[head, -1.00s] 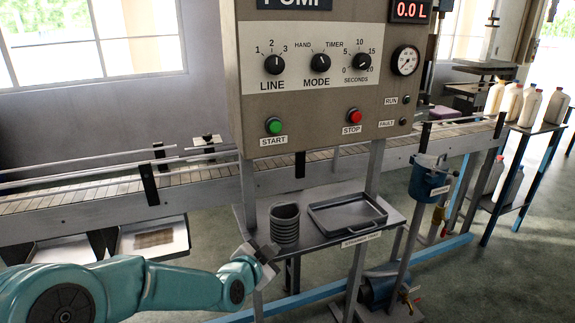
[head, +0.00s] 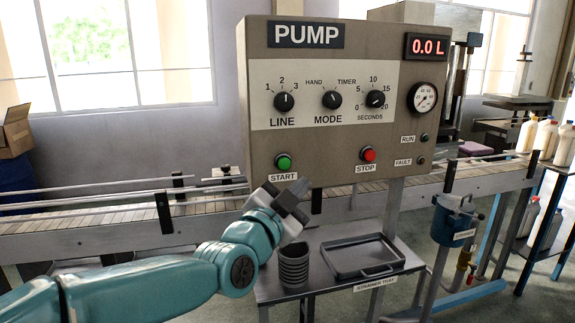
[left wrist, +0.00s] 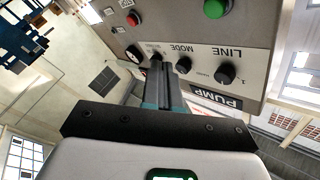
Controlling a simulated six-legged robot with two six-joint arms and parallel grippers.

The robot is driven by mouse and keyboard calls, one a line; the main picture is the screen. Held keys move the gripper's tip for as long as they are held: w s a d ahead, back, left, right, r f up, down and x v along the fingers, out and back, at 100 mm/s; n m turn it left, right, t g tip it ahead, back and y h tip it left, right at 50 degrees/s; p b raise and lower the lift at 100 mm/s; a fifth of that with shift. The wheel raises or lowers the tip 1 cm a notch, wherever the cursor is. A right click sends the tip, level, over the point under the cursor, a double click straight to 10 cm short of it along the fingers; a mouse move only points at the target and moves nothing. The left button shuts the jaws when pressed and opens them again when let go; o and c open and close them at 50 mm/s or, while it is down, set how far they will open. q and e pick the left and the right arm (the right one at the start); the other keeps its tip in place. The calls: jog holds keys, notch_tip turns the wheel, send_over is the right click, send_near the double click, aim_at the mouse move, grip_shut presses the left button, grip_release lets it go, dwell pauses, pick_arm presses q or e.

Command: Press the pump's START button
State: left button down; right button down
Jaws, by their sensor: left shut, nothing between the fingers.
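The green START button (head: 283,162) sits at the lower left of the pump panel (head: 260,110), above its START label. It also shows in the left wrist view (left wrist: 215,9), where the panel appears upside down. My left gripper (head: 297,188) is shut and empty, just below and slightly right of the START button in the head view. The fingers seem apart from the button, though the exact depth gap is hard to tell. The red STOP button (head: 367,154) is to the right. My right gripper is not in view.
LINE (head: 284,102), MODE (head: 332,100) and SECONDS (head: 375,99) knobs sit above the buttons. The display (head: 427,46) reads 0.0 L. Below are a ribbed dark cup (head: 293,268) and a strainer tray (head: 362,258) on a shelf. A conveyor (head: 90,226) runs behind.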

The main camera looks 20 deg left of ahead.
aim_at(284, 164)
pick_arm(q)
jog(key=w+a+p, duration=0.1)
jog(key=w, duration=0.1)
jog(key=w+a+p, duration=0.1)
jog(key=w+a, duration=0.1)
jog(key=w+a+p, duration=0.1)
jog(key=w+a, duration=0.1)
jog(key=w, duration=0.1)
jog(key=shift+w+p, duration=0.1)
jog(key=shift+p, duration=0.25)
jog(key=shift+w, duration=0.1)
dwell(1.9)
jog(key=shift+w+a, duration=0.25)
jog(key=shift+w, duration=0.1)
